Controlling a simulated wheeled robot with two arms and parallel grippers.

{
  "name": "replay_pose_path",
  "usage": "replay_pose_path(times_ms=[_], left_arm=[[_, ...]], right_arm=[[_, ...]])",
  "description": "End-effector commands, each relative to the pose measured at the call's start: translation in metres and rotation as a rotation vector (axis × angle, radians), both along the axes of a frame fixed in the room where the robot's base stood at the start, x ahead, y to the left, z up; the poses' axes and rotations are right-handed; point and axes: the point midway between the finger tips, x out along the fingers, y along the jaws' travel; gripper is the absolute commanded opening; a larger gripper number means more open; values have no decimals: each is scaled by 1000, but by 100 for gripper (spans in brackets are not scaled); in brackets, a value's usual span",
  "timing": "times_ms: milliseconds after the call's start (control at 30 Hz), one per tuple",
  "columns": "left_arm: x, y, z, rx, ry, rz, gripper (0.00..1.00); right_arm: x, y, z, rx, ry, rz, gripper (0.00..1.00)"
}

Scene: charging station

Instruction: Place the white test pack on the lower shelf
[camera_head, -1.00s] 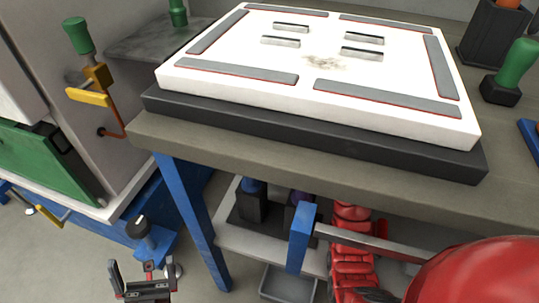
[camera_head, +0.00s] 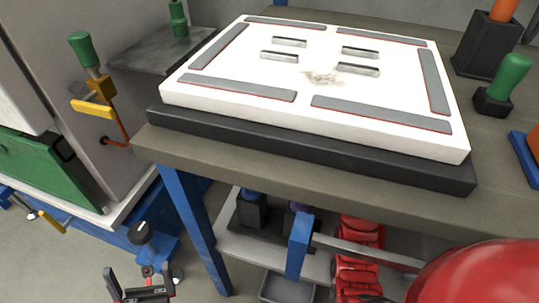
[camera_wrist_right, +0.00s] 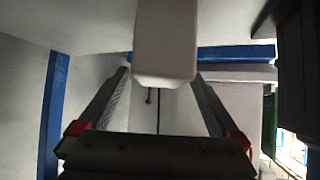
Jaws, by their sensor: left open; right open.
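A large white slab (camera_head: 315,122) with grey strips and small slots lies on a black base on the table; I cannot tell if it is the test pack. The lower shelf (camera_head: 228,244) is under the tabletop, partly hidden. My left gripper (camera_head: 138,283) is open and empty at the bottom left, in front of the table leg and below the tabletop. My right gripper (camera_wrist_right: 160,80) is open in the right wrist view. A pale, rounded block (camera_wrist_right: 166,45) shows between and above its fingers; contact cannot be told.
The grey tabletop (camera_head: 200,155) overhangs the shelf. A blue leg (camera_head: 194,225) stands at its left. Dark holders (camera_head: 252,212) occupy the shelf. A grey bin (camera_head: 285,287) is below. A green-handled tool (camera_head: 510,78) stands at the right. A cabinet with a green panel (camera_head: 45,165) is at the left.

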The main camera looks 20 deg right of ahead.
Motion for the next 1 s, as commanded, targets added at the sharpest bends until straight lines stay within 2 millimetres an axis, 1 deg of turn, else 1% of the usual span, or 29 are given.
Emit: replay_pose_path(times_ms=[33,200,300,767,833,867,933,967,1000], left_arm=[[0,2,10,-11,0,5,99],[-2,7,18,-37,-2,18,99],[-3,8,19,-44,-4,22,99],[-3,8,18,-46,-6,22,99],[-3,8,21,-46,-5,24,99],[-3,8,24,-48,-5,26,99],[-1,9,36,-54,-4,37,99],[1,10,44,-58,-3,43,99],[3,11,57,-65,-2,55,99]], right_arm=[[-7,-5,11,1,1,-3,99],[-23,-15,23,2,2,-1,99],[-28,-18,26,1,1,0,99],[-29,-18,25,1,3,1,99],[-28,-18,26,4,2,-2,99],[-27,-18,27,8,2,-7,99],[-22,-17,33,28,-4,-31,99],[-18,-17,36,42,-12,-50,99],[-12,-17,40,63,-17,-80,99]])
